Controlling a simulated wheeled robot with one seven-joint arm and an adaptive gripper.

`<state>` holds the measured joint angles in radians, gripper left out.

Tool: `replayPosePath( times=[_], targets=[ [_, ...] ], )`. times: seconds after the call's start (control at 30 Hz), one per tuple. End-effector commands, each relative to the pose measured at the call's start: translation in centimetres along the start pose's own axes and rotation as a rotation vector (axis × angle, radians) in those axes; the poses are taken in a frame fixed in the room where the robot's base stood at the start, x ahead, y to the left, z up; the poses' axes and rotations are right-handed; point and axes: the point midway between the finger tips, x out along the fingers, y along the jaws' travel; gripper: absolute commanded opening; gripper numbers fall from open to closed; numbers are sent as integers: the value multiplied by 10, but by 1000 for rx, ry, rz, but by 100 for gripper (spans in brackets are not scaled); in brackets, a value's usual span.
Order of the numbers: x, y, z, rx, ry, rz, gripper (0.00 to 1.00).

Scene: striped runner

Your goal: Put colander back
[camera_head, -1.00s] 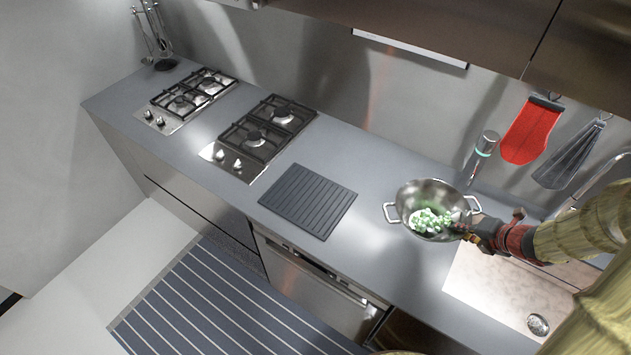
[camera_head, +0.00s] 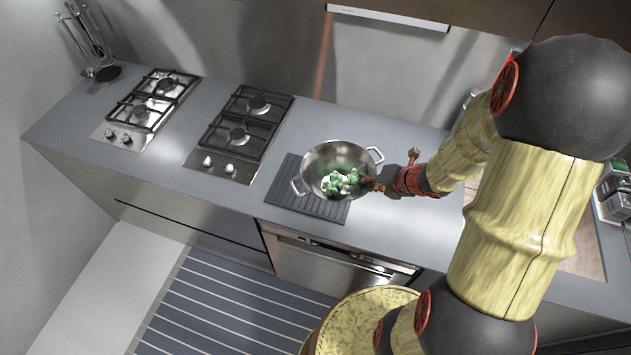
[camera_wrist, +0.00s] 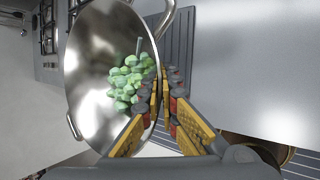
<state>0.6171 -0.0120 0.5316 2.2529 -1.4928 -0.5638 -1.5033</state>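The colander (camera_head: 324,157) is a shiny metal bowl with two side handles and green pieces (camera_head: 340,182) inside. It is over the dark ribbed mat (camera_head: 283,188) on the counter, and I cannot tell whether it touches it. My gripper (camera_head: 371,184) is at the colander's right-hand rim. In the wrist view, the colander (camera_wrist: 98,55) fills the left side, tilted in the picture. My gripper's fingers (camera_wrist: 163,88) pinch its wall, one inside and one outside. The mat (camera_wrist: 177,38) shows just beyond the rim.
A two-burner hob (camera_head: 238,135) stands left of the mat, with another hob (camera_head: 146,108) farther left. Utensils (camera_head: 92,45) hang at the far left corner. The grey counter (camera_head: 398,228) is bare to the right of the mat. My arm hides much of the sink side.

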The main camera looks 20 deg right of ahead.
Motion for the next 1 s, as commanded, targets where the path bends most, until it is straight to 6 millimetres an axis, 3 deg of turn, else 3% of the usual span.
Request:
replayPosePath(
  times=[0.37, 0.53, 1.0],
  targets=[
    [78, 36, 14, -4, 4, 3, 0],
    [115, 35, 13, -1, 3, 2, 0],
    [161, 30, 9, 2, 2, 1, 0]
  ],
)
